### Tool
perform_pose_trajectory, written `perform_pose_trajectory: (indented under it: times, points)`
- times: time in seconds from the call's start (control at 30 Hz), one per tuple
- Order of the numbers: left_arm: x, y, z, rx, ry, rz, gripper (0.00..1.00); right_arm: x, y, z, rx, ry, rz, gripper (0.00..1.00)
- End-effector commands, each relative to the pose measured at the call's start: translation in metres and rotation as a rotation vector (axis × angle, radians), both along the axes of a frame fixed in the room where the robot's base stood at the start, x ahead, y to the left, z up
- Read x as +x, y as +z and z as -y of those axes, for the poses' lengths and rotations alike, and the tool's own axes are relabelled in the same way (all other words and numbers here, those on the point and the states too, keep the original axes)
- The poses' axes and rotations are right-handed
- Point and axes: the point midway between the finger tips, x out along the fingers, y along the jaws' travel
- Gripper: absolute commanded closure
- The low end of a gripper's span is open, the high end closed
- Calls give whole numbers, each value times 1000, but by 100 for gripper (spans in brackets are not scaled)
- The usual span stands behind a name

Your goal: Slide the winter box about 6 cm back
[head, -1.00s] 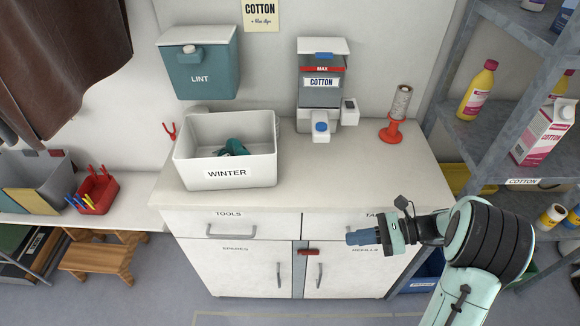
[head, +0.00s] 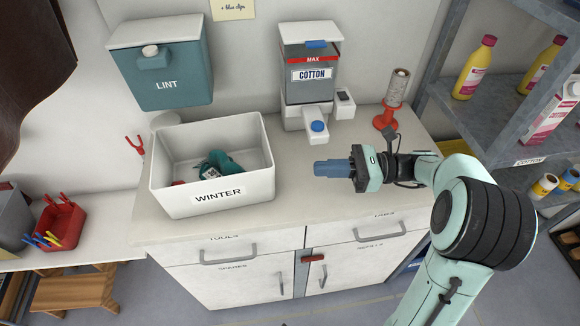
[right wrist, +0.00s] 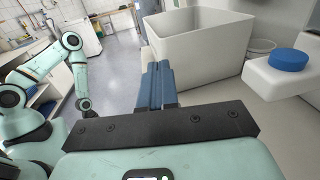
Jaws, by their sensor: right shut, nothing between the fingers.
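The winter box (head: 218,197) is a white open bin labelled WINTER. It stands on the left part of the cabinet top, close to its front edge, with dark teal cloth inside. My right gripper (head: 318,168) is shut and empty, above the cabinet top to the right of the box, apart from it. Its blue fingers point left toward the box. In the right wrist view the closed fingers (right wrist: 157,85) show in front of the box (right wrist: 200,48). My left gripper is not in the head view; a teal arm shows at the left of the right wrist view.
A cotton dispenser (head: 309,75) with a blue-knobbed spout stands behind my right gripper. A red spool holder (head: 387,117) is right of it. The teal lint bin (head: 166,83) hangs on the wall behind the box. A metal shelf (head: 480,110) bounds the right.

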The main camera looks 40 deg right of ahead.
Motion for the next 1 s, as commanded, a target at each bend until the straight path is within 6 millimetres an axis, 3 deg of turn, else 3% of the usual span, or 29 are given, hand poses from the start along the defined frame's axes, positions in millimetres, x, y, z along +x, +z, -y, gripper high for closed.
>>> perform_pose_trajectory:
  times: [0.2,0.4,1.0]
  points:
    - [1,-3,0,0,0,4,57,28,0,-36,1,3,-1,100]
    - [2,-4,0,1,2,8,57,44,-1,-54,-1,1,-1,100]
    - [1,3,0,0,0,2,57,55,2,-69,3,4,-1,100]
